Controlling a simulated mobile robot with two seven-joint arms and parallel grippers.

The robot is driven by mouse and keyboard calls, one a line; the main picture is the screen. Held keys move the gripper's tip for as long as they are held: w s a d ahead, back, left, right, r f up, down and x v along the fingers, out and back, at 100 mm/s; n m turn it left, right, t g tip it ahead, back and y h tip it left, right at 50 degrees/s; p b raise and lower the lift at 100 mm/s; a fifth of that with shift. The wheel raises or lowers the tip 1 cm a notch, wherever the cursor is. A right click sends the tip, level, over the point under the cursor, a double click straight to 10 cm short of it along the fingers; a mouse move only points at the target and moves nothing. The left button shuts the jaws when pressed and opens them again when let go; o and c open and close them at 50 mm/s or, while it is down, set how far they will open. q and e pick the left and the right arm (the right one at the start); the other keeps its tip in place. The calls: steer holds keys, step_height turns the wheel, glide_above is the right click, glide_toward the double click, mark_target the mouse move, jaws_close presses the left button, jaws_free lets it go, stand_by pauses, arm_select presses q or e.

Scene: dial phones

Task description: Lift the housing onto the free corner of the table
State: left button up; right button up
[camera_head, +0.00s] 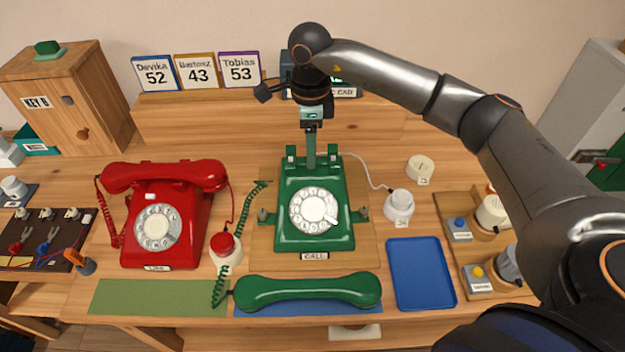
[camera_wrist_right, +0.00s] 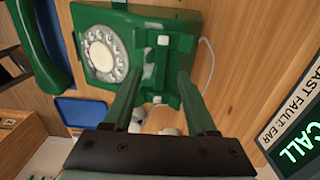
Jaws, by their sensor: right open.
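The green dial phone housing (camera_head: 314,207) sits upright on a wooden board (camera_head: 374,250) in the middle of the table, its white dial facing me. My right gripper (camera_head: 310,165) comes down from behind onto the cradle end of the housing. In the right wrist view the open fingers (camera_wrist_right: 160,82) point at the cradle end of the housing (camera_wrist_right: 172,45), one to each side. I cannot tell whether they touch it. The green handset (camera_head: 308,291) lies off the housing, along the front of the table on a blue mat. My left gripper is not in view.
A red phone (camera_head: 165,215) stands left, with a red-capped white part (camera_head: 226,250) beside it. A flat green mat (camera_head: 148,297) at front left and a blue tray (camera_head: 421,273) at right look empty. A white cable runs to a round white part (camera_head: 399,206).

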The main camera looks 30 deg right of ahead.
step_height(320, 180, down, 2)
jaws_close()
stand_by(0.6)
steer(key=shift+r, duration=0.1)
stand_by(0.9)
